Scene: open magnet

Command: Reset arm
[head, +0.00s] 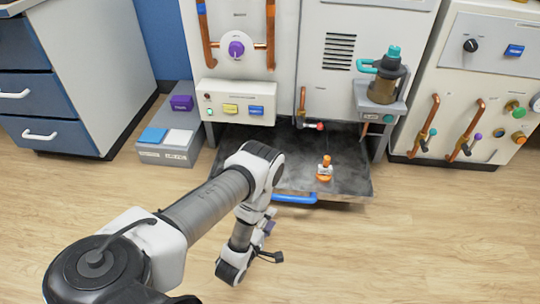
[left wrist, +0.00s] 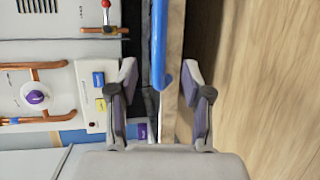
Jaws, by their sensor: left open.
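My left arm comes in from the lower left in the head view. Its gripper (head: 266,229) is low in front of the pulled-out dark tray, partly hidden behind my wrist. In the left wrist view the left gripper (left wrist: 160,72) is open, with its two fingers apart and nothing held. The blue handle (head: 295,198) is on the tray's front edge. It also shows in the left wrist view (left wrist: 159,45), and its near end appears between the fingers. I cannot tell whether they touch. My right gripper is not in view.
The dark tray (head: 345,183) bears a small orange-and-white piece (head: 325,170). A grey box (head: 171,149) stands left of it. Cabinets with knobs and copper pipes line the back. The wooden floor at right is clear.

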